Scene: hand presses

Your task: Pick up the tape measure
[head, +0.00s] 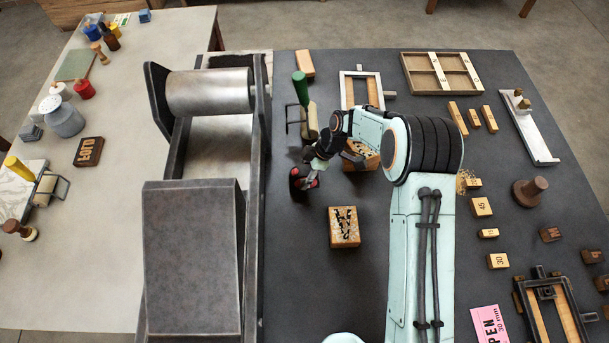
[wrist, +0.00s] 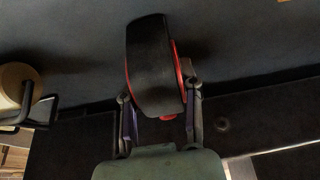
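The tape measure (wrist: 152,65) is black with red edging. It fills the middle of the wrist view, with its near end between the fingertips. In the head view the tape measure (head: 295,180) is a small dark and red shape on the dark table, beside the press rail and partly hidden by my gripper (head: 312,180). In the wrist view the two fingers of my gripper (wrist: 160,112) stand apart, one on each side of the near end. A narrow gap seems to show at the right finger; contact on the left is unclear.
A brayer with a green handle (head: 301,90) stands just behind my gripper; its roller (wrist: 14,85) shows at left in the wrist view. The press (head: 258,200) is close on the left. A wooden letter block (head: 344,227) lies in front, with clear table around it.

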